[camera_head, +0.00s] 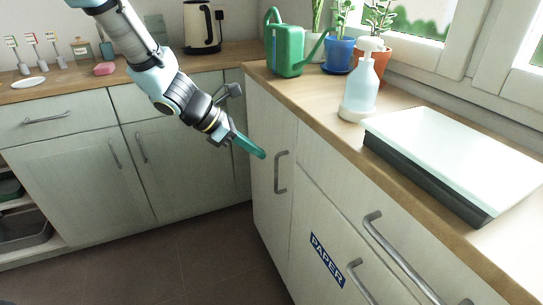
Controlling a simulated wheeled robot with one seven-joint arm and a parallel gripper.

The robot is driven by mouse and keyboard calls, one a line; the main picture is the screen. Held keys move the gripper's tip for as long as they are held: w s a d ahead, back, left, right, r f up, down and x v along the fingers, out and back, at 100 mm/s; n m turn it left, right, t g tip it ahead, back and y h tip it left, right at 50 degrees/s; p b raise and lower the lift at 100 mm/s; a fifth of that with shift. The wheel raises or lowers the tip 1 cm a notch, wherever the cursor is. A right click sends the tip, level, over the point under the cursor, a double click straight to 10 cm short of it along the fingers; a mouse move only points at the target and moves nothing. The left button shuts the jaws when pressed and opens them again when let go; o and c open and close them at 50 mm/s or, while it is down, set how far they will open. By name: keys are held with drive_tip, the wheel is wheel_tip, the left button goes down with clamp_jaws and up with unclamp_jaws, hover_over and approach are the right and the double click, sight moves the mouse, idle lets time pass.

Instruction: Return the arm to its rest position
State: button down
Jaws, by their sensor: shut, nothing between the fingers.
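My gripper (260,153) is at the end of my arm, which reaches in from the top left. Its teal fingers are shut with nothing held. The fingertips point down and right, in front of the right-hand cabinet, close to the grey bar handle (280,172) of its narrow door. I cannot tell whether they touch the door.
On the right worktop (330,92) stand a green watering can (287,50), a spray bottle (360,85), potted plants (340,52) and a white-topped tray (450,150). A kettle (201,27) stands on the back worktop. The floor (190,255) is clear.

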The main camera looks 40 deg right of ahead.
drive_tip(key=v, duration=0.5)
drive_tip(key=shift+s+a, duration=0.15)
drive_tip(key=shift+s, duration=0.05)
drive_tip(key=w+a+r+m+t+y+p, duration=0.2)
drive_tip(key=w+a+r+m+p, duration=0.1)
drive_tip(key=a, duration=1.1)
drive_tip(key=w+a+r+m+t+y+p, duration=0.2)
drive_tip(key=w+a+r+m+y+p, duration=0.1)
drive_tip(key=a, duration=1.1)
drive_tip(key=w+a+r+m+t+y+p, duration=0.2)
drive_tip(key=a+r+m+p, duration=0.3)
drive_tip(key=a, duration=0.9)
drive_tip(key=shift+w+r+m+y+p, duration=0.3)
drive_tip(key=shift+w+m+p, duration=0.15)
drive_tip(key=shift+m, duration=0.65)
drive_tip(key=shift+a, duration=0.1)
